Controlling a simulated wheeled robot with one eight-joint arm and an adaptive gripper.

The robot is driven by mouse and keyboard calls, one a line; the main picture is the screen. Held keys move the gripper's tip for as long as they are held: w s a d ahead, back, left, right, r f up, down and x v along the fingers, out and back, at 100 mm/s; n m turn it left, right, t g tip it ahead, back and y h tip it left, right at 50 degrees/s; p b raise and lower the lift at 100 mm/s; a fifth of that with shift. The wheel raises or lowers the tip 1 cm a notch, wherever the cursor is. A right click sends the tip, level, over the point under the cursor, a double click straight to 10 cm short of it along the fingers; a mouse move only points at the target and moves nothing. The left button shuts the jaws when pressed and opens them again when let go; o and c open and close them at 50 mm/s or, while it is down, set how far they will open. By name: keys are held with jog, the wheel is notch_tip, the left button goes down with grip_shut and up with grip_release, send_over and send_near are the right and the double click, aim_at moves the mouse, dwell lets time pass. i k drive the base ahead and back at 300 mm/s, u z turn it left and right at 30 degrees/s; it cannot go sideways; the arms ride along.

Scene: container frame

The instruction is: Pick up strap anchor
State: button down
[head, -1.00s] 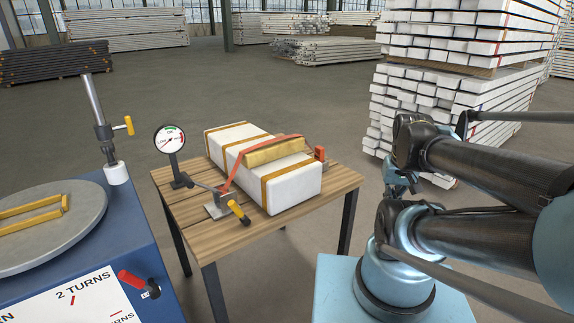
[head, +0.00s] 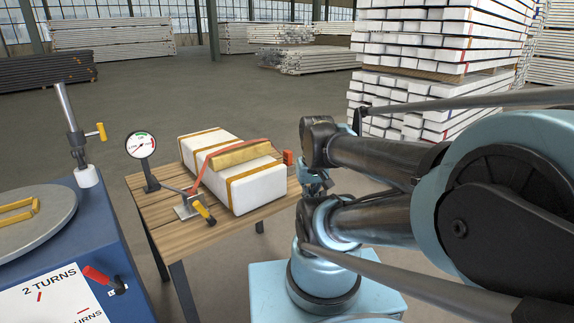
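An orange-red block (head: 288,158) at the right end of the red strap (head: 203,168) looks like the strap anchor, though no label confirms it. It sits by the far right side of the white package (head: 247,193) on the wooden table (head: 160,222). The strap crosses the package over a yellow corner piece (head: 240,155) and comes down at a metal plate (head: 188,211) with a yellow-and-black handle. My gripper (head: 314,186) is just right of the table and the block, apart from the block in the picture. It is small and partly hidden by my arm, so its fingers cannot be made out.
A dial gauge (head: 141,145) stands at the table's left corner. Left of it is a blue machine (head: 110,240) with a round grey plate (head: 50,226), a post and a red handle. Stacked white beams (head: 405,105) stand behind my arm. Open floor lies beyond the table.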

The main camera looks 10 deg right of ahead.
aim_at(288, 153)
jog(key=z, duration=0.6)
jog(key=k, duration=1.3)
jog(key=u, duration=0.45)
jog(key=i, duration=1)
jog(key=z, duration=0.05)
